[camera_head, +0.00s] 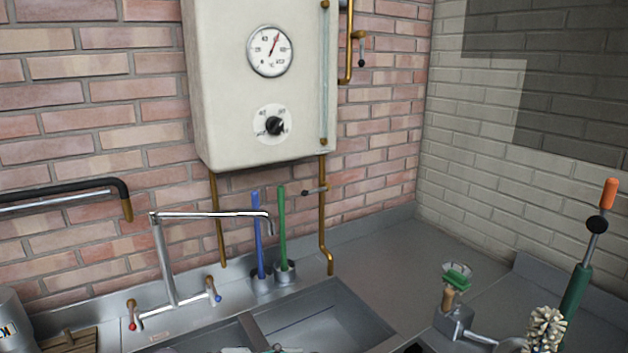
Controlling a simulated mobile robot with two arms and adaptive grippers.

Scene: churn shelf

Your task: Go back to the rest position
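Neither of my grippers can be made out in the head view. The view takes in a brick corner with a steel sink (335,318) at the bottom. A cream wall boiler (230,90) with a round gauge (270,51) and a black knob hangs above it. Small unclear objects show at the bottom edge by the sink, cut off by the frame.
A tap (165,260) stands behind the sink, near blue (257,235) and green (282,228) upright handles in holders. At right are a small green-topped brush (456,276) and a green-handled tool (577,290) by a bristly brush (546,328). The corner counter (400,255) is clear.

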